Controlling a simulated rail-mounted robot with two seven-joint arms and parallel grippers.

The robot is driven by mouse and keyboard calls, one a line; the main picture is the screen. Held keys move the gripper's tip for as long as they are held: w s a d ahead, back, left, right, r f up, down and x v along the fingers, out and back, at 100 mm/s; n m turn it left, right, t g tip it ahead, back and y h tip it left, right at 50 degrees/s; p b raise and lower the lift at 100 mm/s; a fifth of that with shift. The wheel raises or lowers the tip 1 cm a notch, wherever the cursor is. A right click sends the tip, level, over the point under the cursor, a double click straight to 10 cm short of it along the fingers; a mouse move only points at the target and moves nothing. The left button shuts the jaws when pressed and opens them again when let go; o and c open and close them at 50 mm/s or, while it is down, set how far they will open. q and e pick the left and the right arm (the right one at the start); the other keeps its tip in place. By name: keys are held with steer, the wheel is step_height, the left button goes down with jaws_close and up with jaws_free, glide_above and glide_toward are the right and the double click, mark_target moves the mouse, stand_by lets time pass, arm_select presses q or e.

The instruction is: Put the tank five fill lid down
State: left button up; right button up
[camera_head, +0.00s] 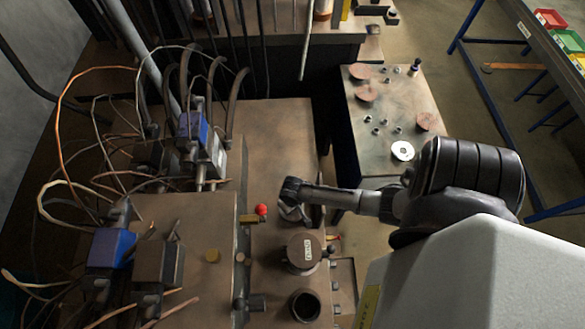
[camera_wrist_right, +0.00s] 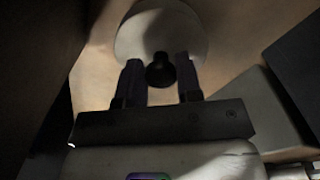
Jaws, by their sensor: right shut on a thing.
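My right gripper (camera_head: 292,200) reaches in from the right over the brown tank top (camera_head: 270,135). In the right wrist view its two fingers (camera_wrist_right: 159,84) are shut on the dark knob of a pale round lid (camera_wrist_right: 160,30). In the head view the lid cannot be told clearly from the gripper. Just in front of the gripper stands a round brown capped neck (camera_head: 303,250) with a small white label, too small to read. Nearer still is an open round neck (camera_head: 305,306) with a dark inside. My left gripper is not in view.
A red ball knob (camera_head: 262,210) stands just left of the gripper. Blue-and-grey units (camera_head: 200,140) with loose cables crowd the left. A side table (camera_head: 385,110) at the back right holds reddish discs, a white disc (camera_head: 402,151) and small metal parts.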

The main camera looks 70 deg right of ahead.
steer(key=shift+f, duration=1.7)
steer(key=shift+f, duration=0.1)
steer(key=o, duration=1)
steer(key=shift+c, duration=0.2)
